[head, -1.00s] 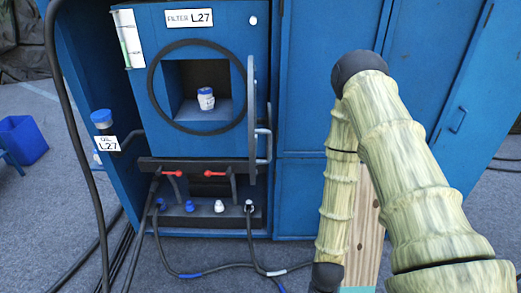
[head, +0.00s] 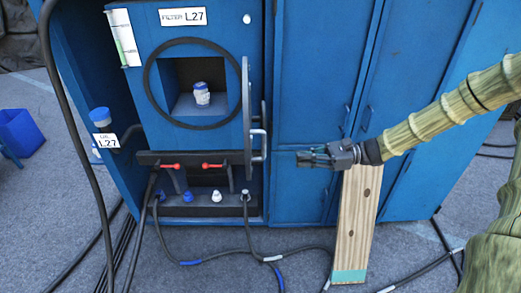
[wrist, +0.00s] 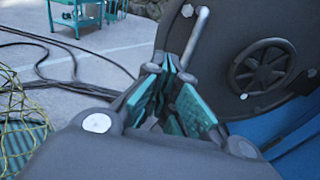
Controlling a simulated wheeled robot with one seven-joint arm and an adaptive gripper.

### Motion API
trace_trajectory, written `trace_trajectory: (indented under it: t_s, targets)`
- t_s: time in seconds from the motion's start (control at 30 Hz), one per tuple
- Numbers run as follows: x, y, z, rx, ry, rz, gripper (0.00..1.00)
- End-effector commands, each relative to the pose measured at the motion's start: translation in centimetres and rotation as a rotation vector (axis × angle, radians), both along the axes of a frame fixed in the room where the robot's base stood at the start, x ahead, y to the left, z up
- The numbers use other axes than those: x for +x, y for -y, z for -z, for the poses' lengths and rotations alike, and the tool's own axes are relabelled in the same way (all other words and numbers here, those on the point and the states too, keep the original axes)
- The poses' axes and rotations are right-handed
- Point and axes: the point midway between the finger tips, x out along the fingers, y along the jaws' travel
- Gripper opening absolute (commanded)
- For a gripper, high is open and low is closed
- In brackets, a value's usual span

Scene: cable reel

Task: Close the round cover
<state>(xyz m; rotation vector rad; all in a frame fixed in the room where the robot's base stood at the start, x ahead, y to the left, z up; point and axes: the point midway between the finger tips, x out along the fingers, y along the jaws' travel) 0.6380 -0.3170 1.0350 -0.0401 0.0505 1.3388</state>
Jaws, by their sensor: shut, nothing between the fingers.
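The round cover (head: 247,115) stands swung open, seen nearly edge-on in the head view, hinged out at the right of the round opening (head: 151,85). A bar handle (head: 262,145) sticks out on its right side. In the wrist view the cover's grey outer face (wrist: 225,50) fills the upper right, with a spoked handwheel (wrist: 262,68) and the bar handle (wrist: 195,38). My gripper (head: 303,158) is right of the cover, apart from it in the head view, fingers pointing left towards the handle. Its teal-padded fingers (wrist: 172,95) are shut and empty.
A white jar with a blue cap (head: 202,94) sits inside the opening. Red valve levers (head: 170,166) and hoses (head: 235,252) lie below. A wooden plank (head: 355,225) leans under my gripper. Blue cabinet doors (head: 320,80) stand behind. A blue bin (head: 20,133) is at the far left.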

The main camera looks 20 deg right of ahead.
Motion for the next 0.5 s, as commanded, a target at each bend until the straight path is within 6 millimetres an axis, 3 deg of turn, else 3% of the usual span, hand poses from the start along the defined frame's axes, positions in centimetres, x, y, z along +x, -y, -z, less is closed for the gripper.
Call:
trace_trajectory:
  t_s: [0.1,0.23,0.5]
  targets:
    - [0.5,0.8,-1.8,0.054,0.013,0.017,0.00]
    - [0.8,0.3,-2.2,0.062,0.014,0.019,0.00]
    - [1.7,-3.4,-2.2,0.059,0.012,0.016,0.00]
